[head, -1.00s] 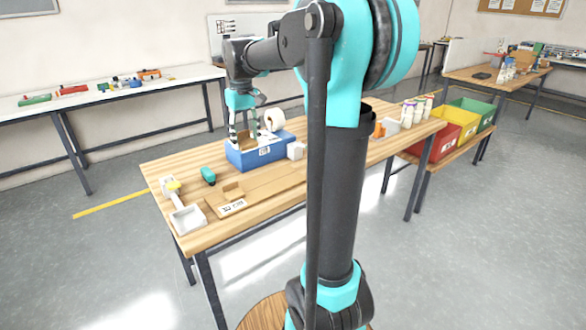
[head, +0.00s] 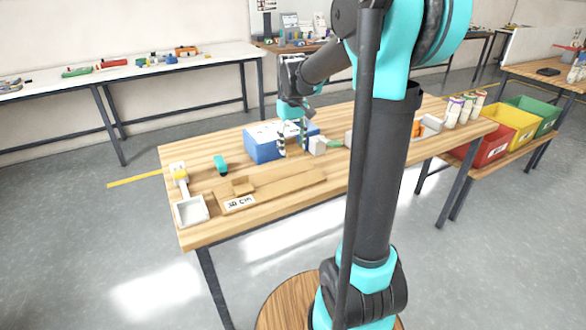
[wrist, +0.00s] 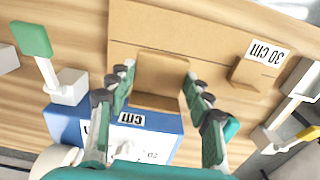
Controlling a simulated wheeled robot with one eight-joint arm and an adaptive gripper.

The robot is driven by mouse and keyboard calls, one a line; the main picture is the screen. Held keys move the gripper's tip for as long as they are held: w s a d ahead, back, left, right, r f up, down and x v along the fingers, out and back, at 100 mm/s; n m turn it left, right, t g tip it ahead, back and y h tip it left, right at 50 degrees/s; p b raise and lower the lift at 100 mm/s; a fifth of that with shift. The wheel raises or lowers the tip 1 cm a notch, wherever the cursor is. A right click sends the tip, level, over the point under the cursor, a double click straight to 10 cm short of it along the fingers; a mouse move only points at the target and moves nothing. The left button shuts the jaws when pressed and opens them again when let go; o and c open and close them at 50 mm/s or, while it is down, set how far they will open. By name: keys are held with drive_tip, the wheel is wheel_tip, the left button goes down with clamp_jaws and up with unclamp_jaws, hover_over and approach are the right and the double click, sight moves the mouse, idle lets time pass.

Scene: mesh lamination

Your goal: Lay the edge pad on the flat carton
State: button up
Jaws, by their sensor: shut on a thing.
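The flat carton (head: 290,187) lies on the wooden table, with a "30 CM" label at its left end. In the wrist view the carton (wrist: 205,25) fills the upper middle. My gripper (wrist: 158,80) is shut on a brown, folded edge pad (wrist: 160,72), held between the two fingers and seen against the carton; its height is hard to judge. In the head view my gripper (head: 293,152) hangs before the blue box (head: 262,146), and the held pad is hard to make out. Another brown pad (head: 243,186) sits on the carton near the label; it also shows in the wrist view (wrist: 250,73).
A white block (head: 317,145) with a green paddle (head: 335,143) stands right of my gripper. A teal tool (head: 220,164), a yellow-topped item (head: 180,177) and a white tray (head: 190,210) are at the left. The carton's right part is bare.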

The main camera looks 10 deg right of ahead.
sight(292, 176)
wheel_tip(292, 176, down, 10)
drive_tip(key=shift+r, duration=0.25)
drive_tip(key=shift+f, duration=0.1)
drive_tip(key=o, duration=1)
wheel_tip(292, 176, up, 11)
drive_tip(key=shift+r, duration=0.45)
drive_tip(key=shift+s, duration=0.2)
drive_tip(key=s+d+f+m+t, duration=0.1)
drive_tip(key=s+d+f+t, duration=0.1)
drive_tip(key=s+f, duration=0.5)
drive_tip(key=s+d+f+m+t, duration=0.2)
drive_tip(key=s+f, duration=0.6)
drive_tip(key=s, duration=0.6)
drive_tip(key=shift+s+f+m, duration=0.25)
drive_tip(key=shift+s+m, duration=0.05)
